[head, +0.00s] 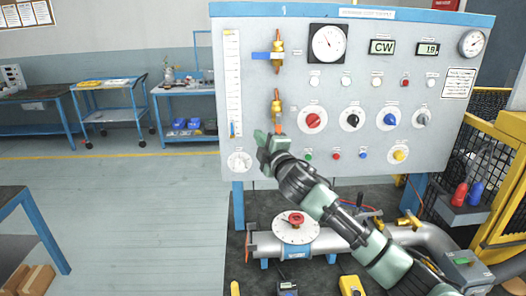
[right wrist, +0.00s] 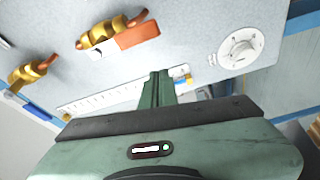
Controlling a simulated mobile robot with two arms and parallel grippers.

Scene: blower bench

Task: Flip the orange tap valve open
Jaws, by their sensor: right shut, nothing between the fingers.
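The tap valve (head: 277,104) is a brass fitting on the upright panel, below a similar valve with a blue handle. Its orange handle (right wrist: 138,36) shows clearly in the right wrist view, lying roughly along the brass pipe, toward the pipe's lower end on the panel. My right gripper (head: 262,140) is shut and empty just below the valve, in front of the panel. In the right wrist view its fingertips (right wrist: 160,76) appear apart from the handle. My left gripper is not in view.
The blue-handled valve (head: 277,50) sits above, its handle pointing left. A round white dial (head: 239,161) is at the panel's lower left, close to my gripper. Several coloured knobs, including a red one (head: 313,121), lie to the right. A pipe with a red-knobbed disc (head: 296,228) stands below.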

